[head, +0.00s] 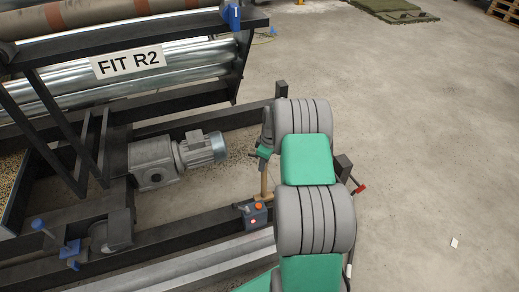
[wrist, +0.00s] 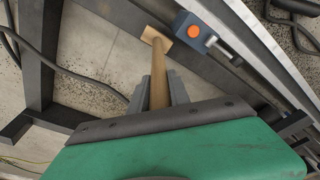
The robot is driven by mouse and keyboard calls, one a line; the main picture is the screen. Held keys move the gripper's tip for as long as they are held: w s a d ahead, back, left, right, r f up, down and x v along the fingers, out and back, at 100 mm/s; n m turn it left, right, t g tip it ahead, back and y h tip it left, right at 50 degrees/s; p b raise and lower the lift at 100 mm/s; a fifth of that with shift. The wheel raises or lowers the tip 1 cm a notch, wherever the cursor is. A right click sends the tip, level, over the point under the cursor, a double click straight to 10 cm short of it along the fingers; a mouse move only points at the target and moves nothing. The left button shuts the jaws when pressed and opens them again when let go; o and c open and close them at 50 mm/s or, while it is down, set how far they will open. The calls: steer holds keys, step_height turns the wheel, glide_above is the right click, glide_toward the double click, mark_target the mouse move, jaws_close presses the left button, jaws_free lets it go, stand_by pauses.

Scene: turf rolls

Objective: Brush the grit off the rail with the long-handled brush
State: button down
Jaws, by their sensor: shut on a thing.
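My gripper (wrist: 158,92) is shut on the wooden handle of the long-handled brush (wrist: 159,72) in the wrist view. The brush points away from the jaws, and its pale wooden head lies beside a blue box with an orange button. In the head view a short piece of the brush (head: 264,183) shows below my gripper (head: 264,153), left of my arm. The pale metal rail (head: 185,270) runs along the bottom of the head view and crosses the upper right of the wrist view (wrist: 262,42). Bristles and grit on the rail cannot be made out.
The blue box (head: 257,213) sits on the dark frame (head: 170,228) near the brush. A grey motor (head: 175,158) and steel rollers (head: 130,78) with a FIT R2 sign stand left. A dark cable (wrist: 60,72) crosses the wrist view. Open floor (head: 420,150) lies right.

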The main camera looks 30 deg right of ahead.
step_height(320, 180, up, 8)
steer(key=a+p, duration=0.1)
steer(key=p, duration=0.4)
steer(key=shift+w+a, duration=0.1)
steer(key=shift+w, duration=0.05)
stand_by(0.3)
